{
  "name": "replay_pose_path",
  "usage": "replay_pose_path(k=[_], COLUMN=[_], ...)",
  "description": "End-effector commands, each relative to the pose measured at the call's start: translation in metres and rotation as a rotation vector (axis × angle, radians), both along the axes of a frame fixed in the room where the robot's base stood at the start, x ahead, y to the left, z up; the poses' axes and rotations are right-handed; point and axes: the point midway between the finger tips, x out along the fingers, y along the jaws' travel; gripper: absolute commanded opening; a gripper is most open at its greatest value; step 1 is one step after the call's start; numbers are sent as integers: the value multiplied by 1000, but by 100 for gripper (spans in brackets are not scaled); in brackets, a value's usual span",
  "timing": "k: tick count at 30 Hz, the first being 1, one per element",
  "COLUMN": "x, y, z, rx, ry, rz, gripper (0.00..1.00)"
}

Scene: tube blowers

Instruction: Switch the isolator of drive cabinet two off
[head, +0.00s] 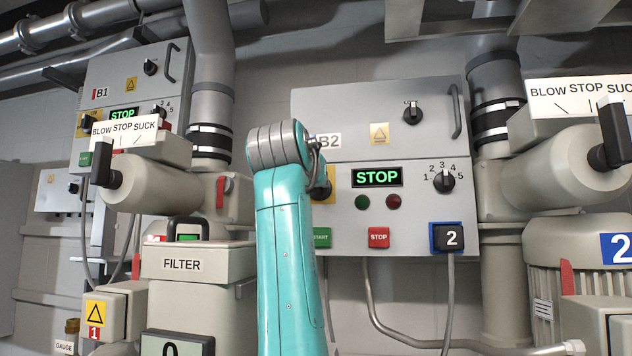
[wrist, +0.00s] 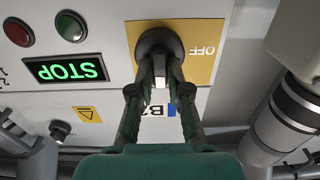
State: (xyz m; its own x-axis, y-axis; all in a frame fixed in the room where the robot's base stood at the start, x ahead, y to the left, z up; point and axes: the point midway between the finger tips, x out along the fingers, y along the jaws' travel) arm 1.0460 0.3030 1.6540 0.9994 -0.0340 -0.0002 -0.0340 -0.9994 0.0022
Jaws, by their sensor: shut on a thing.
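Drive cabinet two is the grey box marked B2 (head: 335,105), in the middle of the head view, with a lit STOP display (head: 377,177). Its isolator is a black rotary handle (wrist: 155,40) on a yellow plate (wrist: 200,68) marked OFF, upside down in the wrist view. In the head view my arm covers most of the yellow plate (head: 331,180). My gripper (wrist: 160,78) is shut on the isolator handle, one finger on each side. A white mark shows between the fingers. I cannot tell for certain which position the handle points to.
Cabinet B1 (head: 125,65) stands at the left. Blower units with BLOW STOP SUCK levers (head: 100,165) (head: 612,140) flank the B2 cabinet. Below the display are green START (head: 321,237) and red STOP (head: 378,238) buttons. A pipe (wrist: 285,120) runs close to the right of my gripper in the wrist view.

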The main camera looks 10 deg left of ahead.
Motion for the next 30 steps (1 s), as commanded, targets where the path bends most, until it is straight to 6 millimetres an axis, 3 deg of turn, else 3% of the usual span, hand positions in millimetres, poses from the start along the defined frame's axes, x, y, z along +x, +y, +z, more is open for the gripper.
replay_pose_path(k=[11,30], x=[0,0], y=[1,7], z=[0,-3], rx=[-130,-715], ry=[4,24], rz=[0,1], gripper=[0,0])
